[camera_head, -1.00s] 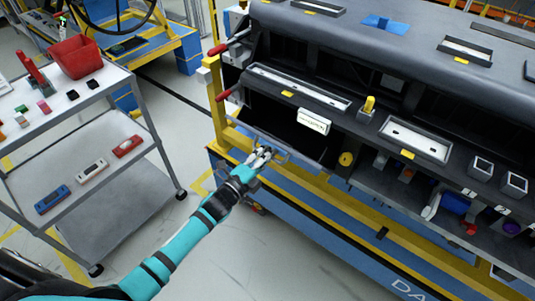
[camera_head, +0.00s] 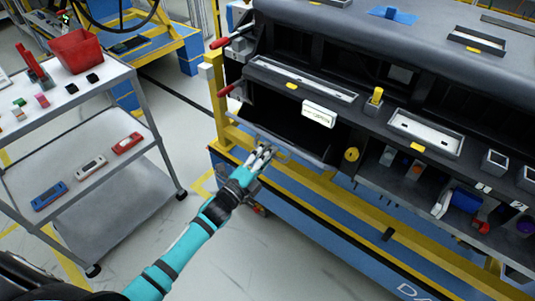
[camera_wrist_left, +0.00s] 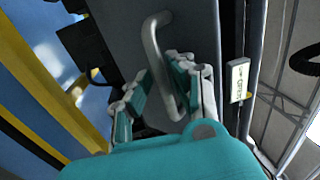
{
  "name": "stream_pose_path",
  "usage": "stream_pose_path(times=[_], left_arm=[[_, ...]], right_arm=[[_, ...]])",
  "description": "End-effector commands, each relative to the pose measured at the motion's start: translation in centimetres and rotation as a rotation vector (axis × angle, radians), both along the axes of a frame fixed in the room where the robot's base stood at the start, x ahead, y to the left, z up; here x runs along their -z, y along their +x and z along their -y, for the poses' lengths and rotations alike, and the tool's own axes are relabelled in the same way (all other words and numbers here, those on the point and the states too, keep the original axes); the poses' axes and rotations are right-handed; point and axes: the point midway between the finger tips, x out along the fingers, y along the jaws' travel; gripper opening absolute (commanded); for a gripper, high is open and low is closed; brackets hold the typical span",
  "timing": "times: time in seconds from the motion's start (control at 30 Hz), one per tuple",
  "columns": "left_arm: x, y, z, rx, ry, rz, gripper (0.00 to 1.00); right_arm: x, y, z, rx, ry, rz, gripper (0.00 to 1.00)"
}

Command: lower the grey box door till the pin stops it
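The grey box door (camera_head: 300,153) hangs tilted down at the lower edge of a dark, open compartment in the dashboard. It also shows in the left wrist view (camera_wrist_left: 115,25), with its bar handle (camera_wrist_left: 153,42) standing off the face. My left gripper (camera_head: 263,152) is at the door's outer side. In the left wrist view the fingers (camera_wrist_left: 160,80) lie on both sides of the handle and close in on it; exact contact is hard to see. I cannot make out the pin. My right gripper is not in view.
A yellow rail (camera_head: 330,188) runs below the door. A grey trolley (camera_head: 100,125) stands at left, with clear floor between it and the dashboard stand.

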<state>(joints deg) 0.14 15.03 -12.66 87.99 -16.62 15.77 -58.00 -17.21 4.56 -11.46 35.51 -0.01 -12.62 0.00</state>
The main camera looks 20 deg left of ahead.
Motion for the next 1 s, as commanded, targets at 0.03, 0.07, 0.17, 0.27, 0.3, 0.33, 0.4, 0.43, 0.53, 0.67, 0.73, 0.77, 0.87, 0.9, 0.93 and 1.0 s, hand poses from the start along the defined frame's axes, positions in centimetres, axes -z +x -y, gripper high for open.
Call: stream_pose_path(times=[0.03,0.07,0.17,0.27,0.3,0.33,0.4,0.43,0.53,0.67,0.73,0.77,0.87,0.9,0.93,1.0], left_arm=[[0.0,0.0,0.0,0.000,0.000,0.001,0.21],[0.0,-0.1,-0.1,0.000,0.000,0.001,0.21],[0.2,-0.8,-0.3,0.000,-0.001,-0.001,0.21],[0.4,-2.4,-0.8,0.000,0.000,-0.002,0.21],[0.6,-3.1,-1.1,0.000,0.000,-0.002,0.21],[0.7,-3.8,-1.4,-0.001,0.000,-0.003,0.21],[0.9,-5.2,-1.9,-0.001,0.000,-0.004,0.21],[1.0,-5.9,-2.1,-0.001,0.000,-0.003,0.21],[1.3,-7.8,-2.8,-0.002,0.000,-0.003,0.21],[1.6,-9.7,-3.6,-0.002,0.000,-0.003,0.21],[1.7,-10.5,-3.8,-0.001,0.000,-0.002,0.21],[1.8,-10.7,-3.9,-0.001,0.000,-0.002,0.21],[1.8,-11.2,-4.1,-0.001,0.000,-0.001,0.21],[1.8,-11.3,-4.1,-0.001,0.000,0.000,0.21],[1.8,-11.3,-4.2,-0.001,0.000,0.000,0.21],[1.8,-11.3,-4.2,-0.001,0.000,0.000,0.21]], right_arm=[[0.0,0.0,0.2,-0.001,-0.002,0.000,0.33],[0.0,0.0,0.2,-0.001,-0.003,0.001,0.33],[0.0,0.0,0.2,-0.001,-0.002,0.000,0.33],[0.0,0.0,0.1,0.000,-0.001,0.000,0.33],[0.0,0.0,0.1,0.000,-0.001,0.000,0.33],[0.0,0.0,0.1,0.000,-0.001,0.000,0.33],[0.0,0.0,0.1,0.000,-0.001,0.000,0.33],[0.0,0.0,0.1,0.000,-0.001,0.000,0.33],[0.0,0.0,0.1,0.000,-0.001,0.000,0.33],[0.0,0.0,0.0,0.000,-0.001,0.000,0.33],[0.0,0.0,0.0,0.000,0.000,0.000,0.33],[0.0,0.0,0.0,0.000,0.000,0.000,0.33],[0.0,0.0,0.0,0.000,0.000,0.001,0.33],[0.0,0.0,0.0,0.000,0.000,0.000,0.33],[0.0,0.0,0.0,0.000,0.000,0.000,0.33],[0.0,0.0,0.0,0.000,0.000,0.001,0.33]])
